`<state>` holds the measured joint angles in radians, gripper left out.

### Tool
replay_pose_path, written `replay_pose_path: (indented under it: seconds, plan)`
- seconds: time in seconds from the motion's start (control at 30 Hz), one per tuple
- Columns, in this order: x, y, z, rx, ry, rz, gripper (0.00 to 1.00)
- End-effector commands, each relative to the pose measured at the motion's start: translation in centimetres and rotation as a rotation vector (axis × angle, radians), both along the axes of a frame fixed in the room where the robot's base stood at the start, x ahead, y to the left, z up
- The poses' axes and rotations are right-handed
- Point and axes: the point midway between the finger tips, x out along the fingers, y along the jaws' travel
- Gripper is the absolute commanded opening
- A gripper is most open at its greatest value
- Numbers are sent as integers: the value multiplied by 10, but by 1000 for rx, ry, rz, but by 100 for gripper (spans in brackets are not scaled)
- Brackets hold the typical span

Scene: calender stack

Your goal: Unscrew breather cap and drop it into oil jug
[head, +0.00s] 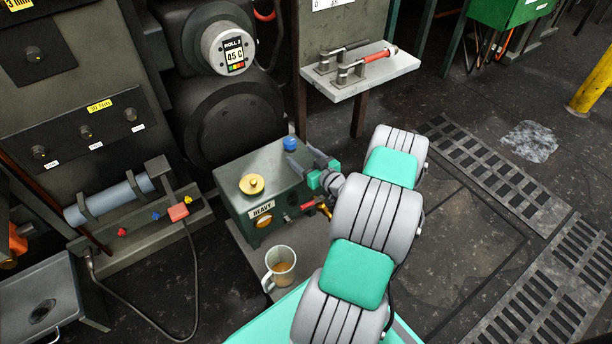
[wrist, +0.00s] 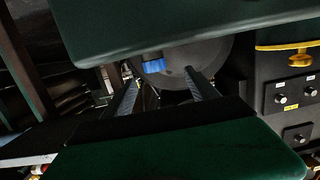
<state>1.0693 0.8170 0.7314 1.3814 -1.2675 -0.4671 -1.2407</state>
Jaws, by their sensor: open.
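A green box labelled HEAVY (head: 262,212) stands in the middle of the head view. A brass cap (head: 252,184) sits on its top at the left. A blue cap (head: 290,144) sits at the far right of its top. My gripper (head: 299,153) is open, its fingers pointing at the blue cap from the right. In the wrist view, which appears upside down, the blue cap (wrist: 153,66) shows between the lines of the fingers, near their tips; contact cannot be told. The brass cap (wrist: 288,47) is at right there. A jug (head: 280,268) with brown liquid stands in front of the box.
A panel with knobs (head: 85,130) and a grey-blue cylinder (head: 112,198) are at left. A shelf with two handles (head: 362,75) is at back right. A metal tray (head: 45,300) is front left.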

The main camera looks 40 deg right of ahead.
Motion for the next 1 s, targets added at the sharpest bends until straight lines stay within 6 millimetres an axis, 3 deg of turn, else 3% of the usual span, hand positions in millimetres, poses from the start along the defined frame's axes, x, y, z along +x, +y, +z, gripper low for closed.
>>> replay_pose_path:
  seconds: [0.03,0.17,0.53,0.87,1.0]
  plan:
    - [-4,-7,-9,0,-12,-22,68]
    - [4,-10,-10,-4,-20,-34,68]
    - [65,-12,-19,-2,-17,-30,68]
    - [71,-13,-18,-1,-17,-32,67]
    - [71,-13,-18,-1,-17,-31,56]
